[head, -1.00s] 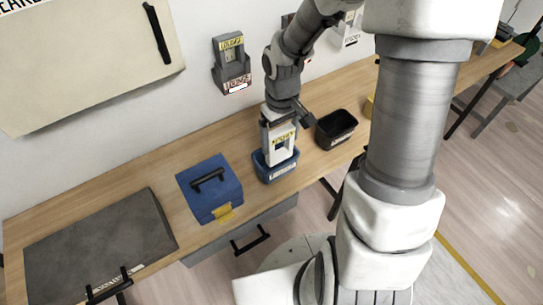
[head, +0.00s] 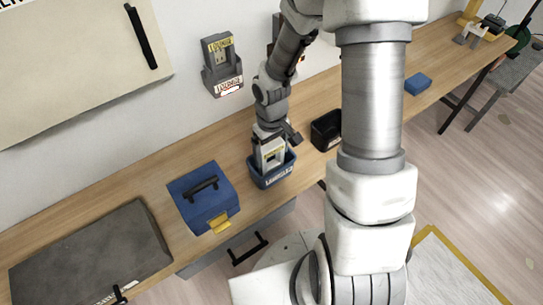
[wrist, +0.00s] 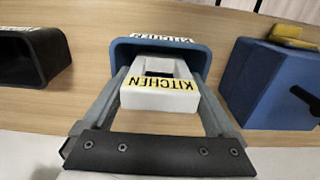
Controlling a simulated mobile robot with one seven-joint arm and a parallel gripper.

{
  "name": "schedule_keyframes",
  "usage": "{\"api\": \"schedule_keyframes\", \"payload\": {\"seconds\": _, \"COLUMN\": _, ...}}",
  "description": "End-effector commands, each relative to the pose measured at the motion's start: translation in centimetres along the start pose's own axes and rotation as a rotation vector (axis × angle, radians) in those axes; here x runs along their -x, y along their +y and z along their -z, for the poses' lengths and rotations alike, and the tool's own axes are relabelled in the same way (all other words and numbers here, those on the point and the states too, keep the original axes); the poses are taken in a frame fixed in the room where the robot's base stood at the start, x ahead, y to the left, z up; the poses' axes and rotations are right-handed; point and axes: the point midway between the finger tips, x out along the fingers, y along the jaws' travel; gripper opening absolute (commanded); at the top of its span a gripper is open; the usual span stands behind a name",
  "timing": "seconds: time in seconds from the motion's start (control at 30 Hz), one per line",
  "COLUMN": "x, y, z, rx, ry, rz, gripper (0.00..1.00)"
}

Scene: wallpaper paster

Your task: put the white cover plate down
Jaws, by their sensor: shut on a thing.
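The white cover plate (head: 272,157) has a square opening and a yellow KITCHEN label. My gripper (head: 271,161) is shut on it, with one finger along each side in the wrist view (wrist: 160,80). The plate (wrist: 133,98) is upright, with its lower part inside the mouth of a small blue bin (head: 276,179). The bin's rim also shows behind the plate in the wrist view (wrist: 205,56). The plate's lower end is hidden, so I cannot tell whether it touches the bin's floor.
A blue box (head: 205,200) with a black handle stands left of the bin. A black bin (head: 325,130) stands to its right. A dark grey slab (head: 90,255) lies at the left of the wooden bench (head: 150,185). A grey holder (head: 222,65) hangs on the wall.

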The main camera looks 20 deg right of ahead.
Motion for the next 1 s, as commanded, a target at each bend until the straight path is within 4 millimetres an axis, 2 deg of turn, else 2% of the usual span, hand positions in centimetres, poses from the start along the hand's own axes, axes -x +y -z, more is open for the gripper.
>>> {"api": "schedule_keyframes", "payload": {"seconds": 0.03, "x": -1.1, "y": 0.0, "z": -0.1, "rx": 0.0, "ry": -0.004, "rz": 0.001, "gripper": 0.25}}
{"api": "schedule_keyframes", "payload": {"seconds": 0.1, "x": -1.8, "y": 0.0, "z": 0.0, "rx": 0.001, "ry": -0.002, "rz": 0.001, "gripper": 0.25}}
{"api": "schedule_keyframes", "payload": {"seconds": 0.47, "x": -2.2, "y": 0.0, "z": 0.0, "rx": 0.0, "ry": 0.0, "rz": 0.0, "gripper": 0.25}}
{"api": "schedule_keyframes", "payload": {"seconds": 0.5, "x": -2.2, "y": 0.0, "z": 0.0, "rx": 0.0, "ry": 0.0, "rz": 0.0, "gripper": 0.94}}
{"api": "schedule_keyframes", "payload": {"seconds": 0.53, "x": -2.1, "y": 0.0, "z": 0.0, "rx": -0.001, "ry": 0.0, "rz": 0.0, "gripper": 0.99}}
{"api": "schedule_keyframes", "payload": {"seconds": 0.83, "x": -1.9, "y": 0.0, "z": 0.0, "rx": -0.001, "ry": 0.0, "rz": 0.0, "gripper": 1.0}}
{"api": "schedule_keyframes", "payload": {"seconds": 1.0, "x": -0.1, "y": 0.1, "z": 0.1, "rx": -0.003, "ry": 0.003, "rz": -0.002, "gripper": 1.0}}
